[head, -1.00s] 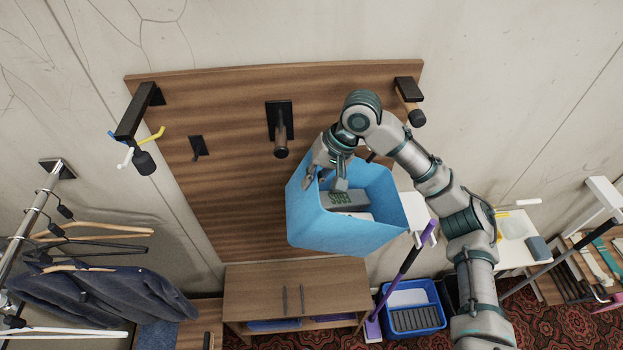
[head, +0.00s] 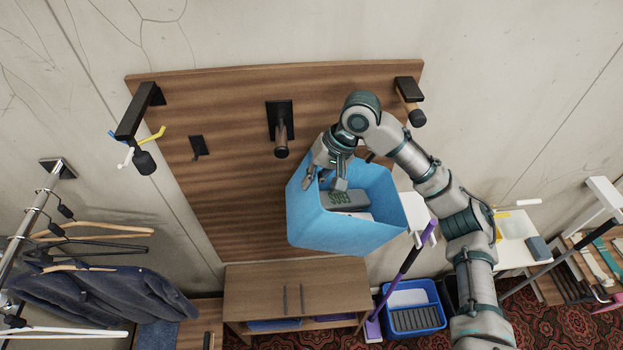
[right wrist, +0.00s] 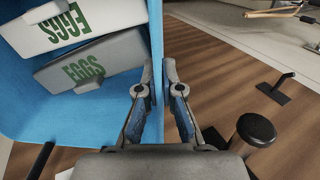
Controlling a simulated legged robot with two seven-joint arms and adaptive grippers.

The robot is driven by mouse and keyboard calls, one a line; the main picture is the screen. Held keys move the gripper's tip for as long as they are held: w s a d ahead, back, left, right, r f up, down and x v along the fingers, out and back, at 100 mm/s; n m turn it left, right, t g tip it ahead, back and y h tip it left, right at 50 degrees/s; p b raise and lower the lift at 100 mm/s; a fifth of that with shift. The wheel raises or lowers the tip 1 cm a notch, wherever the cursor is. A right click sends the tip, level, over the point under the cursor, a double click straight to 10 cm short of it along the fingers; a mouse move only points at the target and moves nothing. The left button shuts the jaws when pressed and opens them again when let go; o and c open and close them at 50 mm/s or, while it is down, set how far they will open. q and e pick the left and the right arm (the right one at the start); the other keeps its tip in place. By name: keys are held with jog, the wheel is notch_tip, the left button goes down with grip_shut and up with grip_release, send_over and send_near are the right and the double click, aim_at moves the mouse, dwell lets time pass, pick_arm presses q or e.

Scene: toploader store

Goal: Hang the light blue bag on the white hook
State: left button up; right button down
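The light blue bag (head: 345,232) is open at the top and hangs in front of the wooden board, holding grey and white cartons marked EGGS. My right gripper (head: 325,183) is at its left rim. In the right wrist view the gripper (right wrist: 159,78) has one finger on each side of the bag's wall (right wrist: 30,125) and is shut on it. The white hook (head: 125,160) is a small prong at the board's left edge, left of the bag and apart from it. My left gripper is not in view.
Beside the white prong are a yellow prong (head: 155,133) and a black bracket (head: 139,112). Dark pegs stick out of the board (head: 215,90), one (head: 281,135) just above-left of the bag. A cabinet (head: 255,292) stands below. A clothes rail with hangers (head: 95,228) is at left.

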jog(key=c, duration=1.2)
grip_release()
jog(key=shift+c, duration=0.2)
jog(key=shift+f, duration=0.1)
